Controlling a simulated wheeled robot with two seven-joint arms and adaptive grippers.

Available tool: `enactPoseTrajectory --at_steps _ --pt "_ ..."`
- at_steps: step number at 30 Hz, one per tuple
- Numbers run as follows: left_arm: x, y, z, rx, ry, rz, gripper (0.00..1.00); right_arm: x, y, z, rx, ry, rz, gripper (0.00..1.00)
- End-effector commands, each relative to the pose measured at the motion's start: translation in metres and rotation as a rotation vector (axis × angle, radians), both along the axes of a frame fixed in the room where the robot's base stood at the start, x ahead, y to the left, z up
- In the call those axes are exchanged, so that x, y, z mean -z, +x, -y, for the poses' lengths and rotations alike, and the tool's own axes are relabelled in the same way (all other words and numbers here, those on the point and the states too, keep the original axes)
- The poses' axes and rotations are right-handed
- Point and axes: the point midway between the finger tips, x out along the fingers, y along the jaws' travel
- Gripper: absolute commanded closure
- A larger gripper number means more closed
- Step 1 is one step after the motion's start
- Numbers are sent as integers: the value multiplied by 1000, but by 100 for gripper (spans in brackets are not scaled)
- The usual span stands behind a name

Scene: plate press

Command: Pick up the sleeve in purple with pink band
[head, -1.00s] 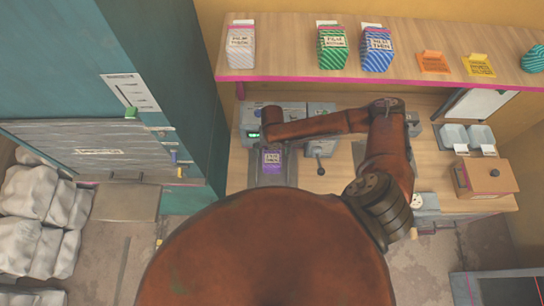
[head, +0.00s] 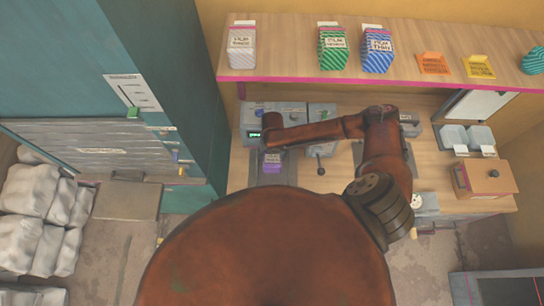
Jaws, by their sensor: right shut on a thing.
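The purple sleeve (head: 272,164) with a pale label is at the front of the grey press machine (head: 268,178), on the workbench. Its pink band is too small to make out. My right arm reaches in from the right, and its gripper (head: 272,147) is shut on the sleeve's upper end, with the fingers mostly hidden under the wrist. Whether the sleeve is clear of the surface below cannot be told. My left gripper is not in view.
A shelf (head: 300,75) above the bench holds a white carton (head: 241,47), a green carton (head: 333,50) and a blue carton (head: 377,50). A teal cabinet (head: 165,70) is close on the left.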

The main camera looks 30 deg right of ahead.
Motion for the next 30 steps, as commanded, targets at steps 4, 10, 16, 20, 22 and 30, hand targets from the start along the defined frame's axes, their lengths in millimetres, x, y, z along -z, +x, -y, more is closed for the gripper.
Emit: enactPoseTrajectory --at_steps 4,10,16,20,22,30 --pt "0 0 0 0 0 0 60 0 0 0 0 0 0 64" --pt "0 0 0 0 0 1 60 -1 1 0 0 0 1 78" --pt "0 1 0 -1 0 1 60 -1 0 -1 0 0 1 80" --pt "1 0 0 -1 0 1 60 -5 -3 -3 -1 0 1 80" --pt "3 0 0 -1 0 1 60 -9 -7 -5 -1 2 1 80" --pt "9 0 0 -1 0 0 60 -35 -47 -30 -4 4 0 80"
